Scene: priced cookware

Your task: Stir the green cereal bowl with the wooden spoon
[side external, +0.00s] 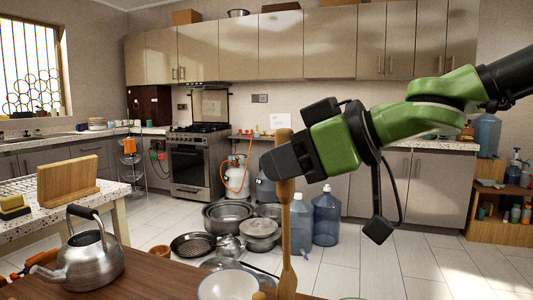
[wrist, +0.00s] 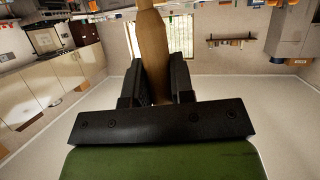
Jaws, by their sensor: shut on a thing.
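My gripper (side external: 276,164) is shut on a wooden spoon (side external: 286,225), which hangs upright with its wide end down at the brown table's front. The wrist view shows the spoon (wrist: 153,45) between the two black fingers of my gripper (wrist: 158,75). A white bowl (side external: 228,286) stands at the bottom edge, just left of the spoon's lower end. No green bowl shows clearly; only a small green edge (side external: 350,298) is at the bottom, right of the spoon. The spoon's lowest part is near the frame edge, so I cannot tell what it touches.
A metal kettle (side external: 90,262) stands on the brown table (side external: 160,280), left of the bowl. A small brown pot (side external: 160,254) is near the table's far edge. A speckled counter (side external: 85,205) with a wooden block (side external: 68,182) is at left. Pots and water bottles stand on the floor behind.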

